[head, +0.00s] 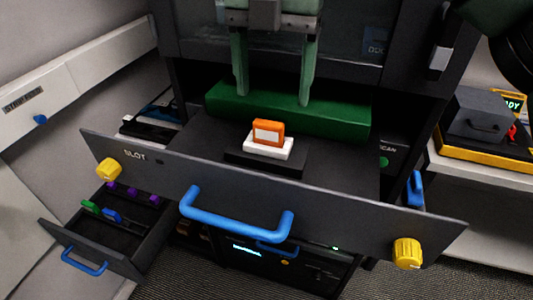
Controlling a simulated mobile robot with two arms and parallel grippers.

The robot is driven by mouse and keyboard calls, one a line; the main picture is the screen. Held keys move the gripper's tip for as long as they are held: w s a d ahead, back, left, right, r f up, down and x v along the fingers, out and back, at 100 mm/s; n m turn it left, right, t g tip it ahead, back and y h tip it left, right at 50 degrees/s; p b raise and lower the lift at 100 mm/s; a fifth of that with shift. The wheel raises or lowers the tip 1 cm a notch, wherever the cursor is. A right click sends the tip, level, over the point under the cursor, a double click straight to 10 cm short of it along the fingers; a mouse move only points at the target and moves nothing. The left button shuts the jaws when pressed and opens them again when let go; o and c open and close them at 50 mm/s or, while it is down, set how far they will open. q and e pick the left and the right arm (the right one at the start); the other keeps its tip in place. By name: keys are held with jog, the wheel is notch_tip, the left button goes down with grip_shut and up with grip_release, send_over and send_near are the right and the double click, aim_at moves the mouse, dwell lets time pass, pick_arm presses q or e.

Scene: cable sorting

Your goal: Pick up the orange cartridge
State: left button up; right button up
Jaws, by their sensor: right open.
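The orange cartridge (268,126), with a pale label on its front, stands upright in a white holder (268,148). The holder sits on a dark block on the pulled-out tray with the "SLOT" front panel (330,205). My right gripper (273,98) reaches in from the top with two long green fingers. It is open and empty. Its fingertips appear above and behind the cartridge, one toward each side, and do not visibly touch it. My left gripper is not in view.
A green block (335,118) lies across the tray behind the cartridge. The front panel carries a blue handle (235,222) and yellow knobs (407,253). An open drawer (95,238) with small coloured pieces is at lower left. A yellow-and-black device (485,125) stands on the right shelf.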

aim_at(267, 125)
jog(key=f, duration=0.5)
jog(key=f+p, duration=0.1)
jog(key=f, duration=0.2)
jog(key=shift+a, duration=0.35)
jog(key=c, duration=1.4)
